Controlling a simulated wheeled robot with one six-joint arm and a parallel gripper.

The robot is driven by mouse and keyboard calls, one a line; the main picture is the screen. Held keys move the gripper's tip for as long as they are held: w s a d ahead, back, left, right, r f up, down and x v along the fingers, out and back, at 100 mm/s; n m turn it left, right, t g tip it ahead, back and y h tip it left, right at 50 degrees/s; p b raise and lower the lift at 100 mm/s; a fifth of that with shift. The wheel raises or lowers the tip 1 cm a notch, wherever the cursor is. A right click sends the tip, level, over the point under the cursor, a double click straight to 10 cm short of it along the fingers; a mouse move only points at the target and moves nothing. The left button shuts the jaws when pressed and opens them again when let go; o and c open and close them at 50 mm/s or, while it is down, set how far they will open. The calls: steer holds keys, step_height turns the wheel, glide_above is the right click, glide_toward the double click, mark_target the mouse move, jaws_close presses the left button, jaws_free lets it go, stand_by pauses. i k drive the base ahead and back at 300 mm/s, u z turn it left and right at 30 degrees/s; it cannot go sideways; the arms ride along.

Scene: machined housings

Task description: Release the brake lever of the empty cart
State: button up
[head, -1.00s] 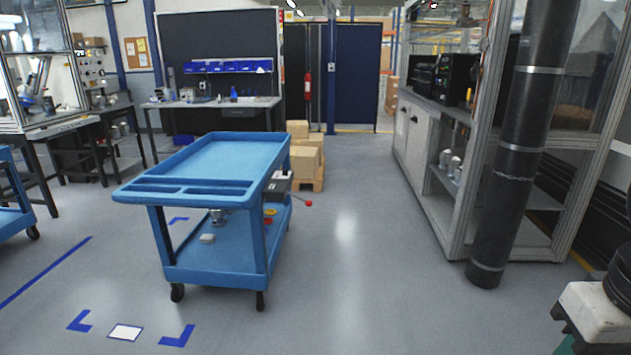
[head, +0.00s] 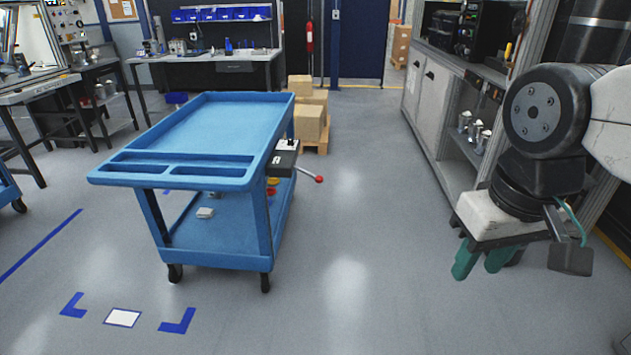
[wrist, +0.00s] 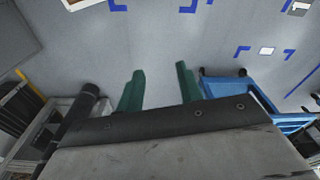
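A blue two-shelf cart (head: 205,150) stands left of centre in the head view, its top tray bare. A brake lever with a red knob (head: 319,179) sticks out to the right from a dark bracket (head: 283,158) on the cart's right side. My gripper (head: 482,262), with green fingers, hangs at the right of the head view, well apart from the lever. In the wrist view my gripper (wrist: 160,88) shows two spread green fingers with only floor between them. The cart (wrist: 240,90) shows right of the fingers there; the lever cannot be made out.
A few small items, including a pale block (head: 205,212), lie on the cart's lower shelf. Cardboard boxes (head: 307,120) stand on a pallet behind it. A grey cabinet bench (head: 432,95) lines the right. Floor between cart and cabinet is clear. Blue tape marks the floor in front.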

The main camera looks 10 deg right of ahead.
mark_target(318, 179)
steer(key=k, duration=0.65)
steer(key=u, duration=0.45)
steer(key=i, duration=0.6)
steer(key=u, duration=0.7)
steer(key=i, duration=0.85)
steer(key=z, duration=0.5)
steer(key=i, duration=0.85)
steer(key=z, duration=0.6)
